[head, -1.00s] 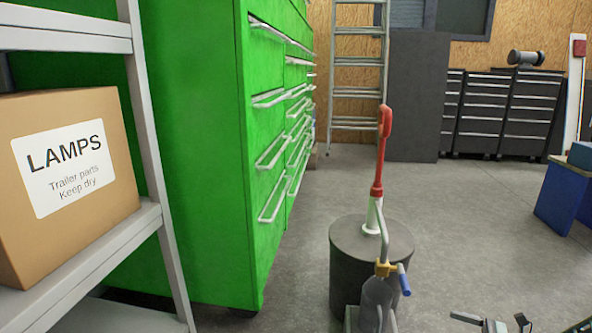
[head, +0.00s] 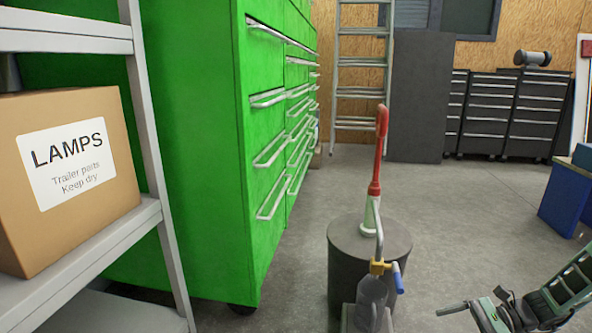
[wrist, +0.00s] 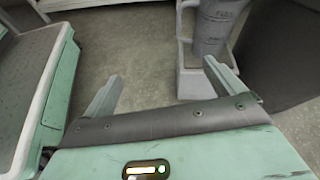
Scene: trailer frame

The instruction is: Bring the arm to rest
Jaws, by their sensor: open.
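My arm (head: 565,297), pale green and grey, is folded in the lower right corner of the head view. My gripper (wrist: 162,70) shows in the wrist view with its two grey fingers wide apart and nothing between them. The fingers are hard to make out in the head view.
A green cabinet (head: 200,150) and shelf (head: 95,245) holding a lamps box (head: 115,180) are left. Floor (head: 480,215) is clear beyond.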

